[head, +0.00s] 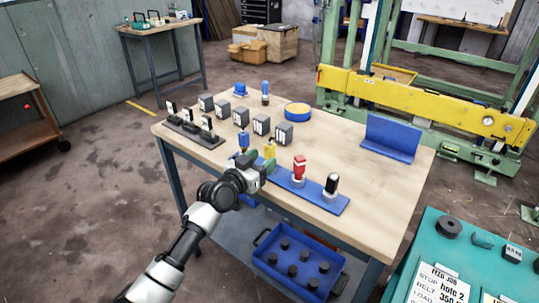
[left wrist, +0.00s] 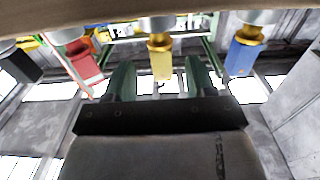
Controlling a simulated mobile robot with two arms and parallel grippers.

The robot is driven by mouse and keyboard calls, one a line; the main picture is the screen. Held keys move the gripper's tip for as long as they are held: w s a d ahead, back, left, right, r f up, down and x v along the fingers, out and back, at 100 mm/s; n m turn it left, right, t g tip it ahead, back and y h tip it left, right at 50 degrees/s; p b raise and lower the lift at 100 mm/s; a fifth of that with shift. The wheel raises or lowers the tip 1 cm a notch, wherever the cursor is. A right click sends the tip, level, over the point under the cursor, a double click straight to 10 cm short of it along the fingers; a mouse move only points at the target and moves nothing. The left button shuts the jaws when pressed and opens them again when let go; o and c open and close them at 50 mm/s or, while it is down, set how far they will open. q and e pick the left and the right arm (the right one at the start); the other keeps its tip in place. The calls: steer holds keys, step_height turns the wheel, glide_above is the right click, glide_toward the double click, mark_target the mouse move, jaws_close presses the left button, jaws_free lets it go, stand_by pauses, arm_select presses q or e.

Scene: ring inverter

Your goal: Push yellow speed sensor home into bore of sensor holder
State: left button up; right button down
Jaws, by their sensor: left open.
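The yellow speed sensor (head: 269,151) stands upright in a light round holder on the blue base plate (head: 310,193). In the left wrist view, which looks upside down, the yellow sensor (left wrist: 161,62) hangs from its grey holder (left wrist: 157,23) with a brass collar showing between them. My left gripper (head: 262,163) is beside the yellow sensor in the head view. In the wrist view my left gripper (left wrist: 161,72) is open, with one finger on each side of the sensor and gaps visible. I cannot tell how deep the sensor sits in the bore. My right gripper is not in view.
A blue sensor (head: 243,139), red sensor (head: 299,165) and black sensor (head: 332,183) stand in the same row, close to the yellow one.

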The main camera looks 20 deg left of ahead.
mark_target(267, 156)
arm_select(q)
steer(key=x, duration=0.4)
steer(key=shift+w+f, duration=0.15)
steer(key=shift+f, duration=0.1)
steer(key=shift+c, duration=0.3)
steer(key=c, duration=0.9)
steer(key=shift+r, duration=0.1)
